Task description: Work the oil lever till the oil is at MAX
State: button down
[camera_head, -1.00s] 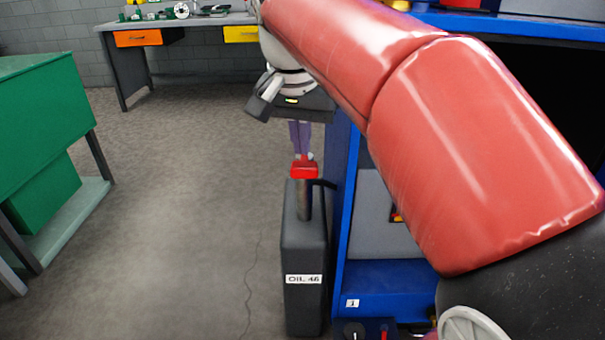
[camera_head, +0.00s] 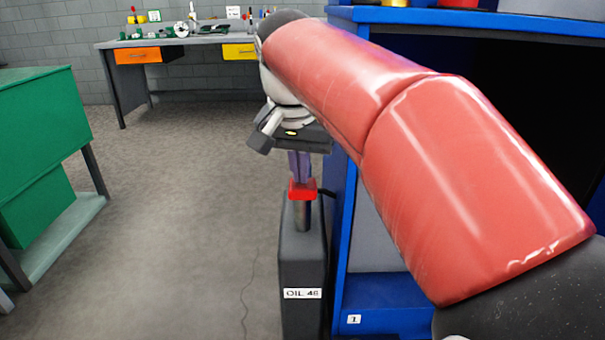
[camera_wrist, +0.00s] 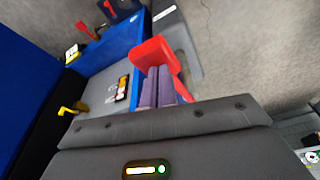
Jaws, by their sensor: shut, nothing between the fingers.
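The red oil lever handle (camera_head: 302,188) sits on a dark post on top of the tall dark grey oil can (camera_head: 301,262), which is labelled OIL 46. My gripper (camera_head: 300,178) is shut and points down, its purple fingertips at the handle's top. In the wrist view the red handle (camera_wrist: 155,54) is right at the tips of my shut gripper (camera_wrist: 158,70); I cannot tell whether they touch. Nothing is held. A small gauge-like strip (camera_wrist: 122,88) with red and yellow shows on a grey panel in the wrist view; its level is too small to read.
A blue cabinet (camera_head: 385,300) stands right beside the can. A green cabinet (camera_head: 45,130) is at the left, and a workbench (camera_head: 190,42) at the back. A yellow handle (camera_wrist: 73,108) shows in the wrist view. The floor left of the can is free.

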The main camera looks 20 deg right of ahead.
aim_at(297, 190)
jog(key=shift+f, duration=0.7)
jog(key=shift+r, duration=0.1)
jog(key=shift+s+a+r, duration=0.25)
jog(key=shift+s+a, duration=0.05)
jog(key=shift+s, duration=0.15)
jog(key=shift+s+a+r, duration=0.2)
jog(key=shift+s+a, duration=0.1)
jog(key=shift+s, duration=0.15)
jog(key=shift+s+a, duration=0.2)
jog(key=shift+s, duration=0.2)
jog(key=p+v, duration=0.2)
jog(key=v, duration=0.6)
